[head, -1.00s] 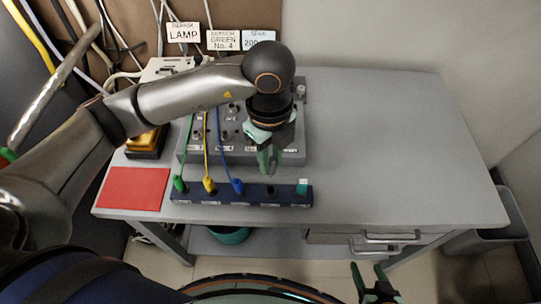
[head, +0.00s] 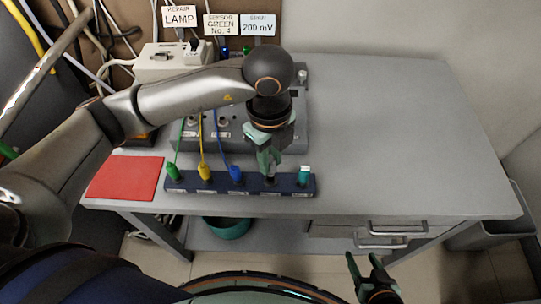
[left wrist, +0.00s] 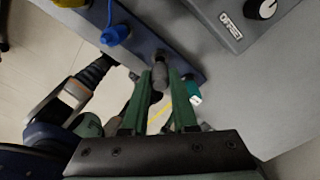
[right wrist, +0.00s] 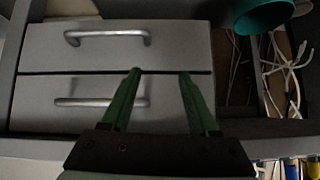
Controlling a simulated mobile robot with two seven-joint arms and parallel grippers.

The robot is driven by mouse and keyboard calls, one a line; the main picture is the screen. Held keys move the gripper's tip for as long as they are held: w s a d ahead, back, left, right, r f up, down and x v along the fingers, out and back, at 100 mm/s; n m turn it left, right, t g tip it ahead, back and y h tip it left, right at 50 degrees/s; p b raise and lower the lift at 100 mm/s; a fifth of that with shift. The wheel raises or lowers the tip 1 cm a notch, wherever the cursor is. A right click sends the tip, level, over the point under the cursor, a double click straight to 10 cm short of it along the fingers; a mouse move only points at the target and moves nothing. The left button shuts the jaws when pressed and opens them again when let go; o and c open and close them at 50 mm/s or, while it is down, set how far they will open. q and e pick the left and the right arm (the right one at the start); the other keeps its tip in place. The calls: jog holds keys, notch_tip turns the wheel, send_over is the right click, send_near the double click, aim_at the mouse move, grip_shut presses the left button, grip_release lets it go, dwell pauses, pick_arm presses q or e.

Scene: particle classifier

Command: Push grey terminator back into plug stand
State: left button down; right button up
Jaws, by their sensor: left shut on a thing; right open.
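The plug stand (head: 220,184) is a dark blue bar near the table's front edge; it also shows in the left wrist view (left wrist: 186,56). My left gripper (head: 270,172) is over its fourth position, pointing down. In the left wrist view my left gripper (left wrist: 160,74) is shut on the grey terminator (left wrist: 159,76), whose far end overlaps the stand. I cannot tell how deep it sits in the socket. A teal terminator (head: 304,174) stands at the stand's right end. My right gripper (head: 363,258) is open and empty, in front of the table.
Green (head: 173,172), yellow (head: 205,172) and blue (head: 235,173) plugs with cables stand left in the bar. A grey control panel (head: 298,120) lies behind. A red mat (head: 125,178) is at left. The table's right side is clear. Drawers (right wrist: 110,60) face my right gripper.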

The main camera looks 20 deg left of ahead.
dwell(1.3)
pick_arm(q)
jog(key=shift+f, duration=0.15)
jog(key=shift+f+b, duration=0.3)
jog(key=shift+b, duration=0.25)
jog(key=shift+f+b, duration=0.85)
jog(key=shift+f, duration=0.2)
jog(key=c, duration=0.6)
grip_release()
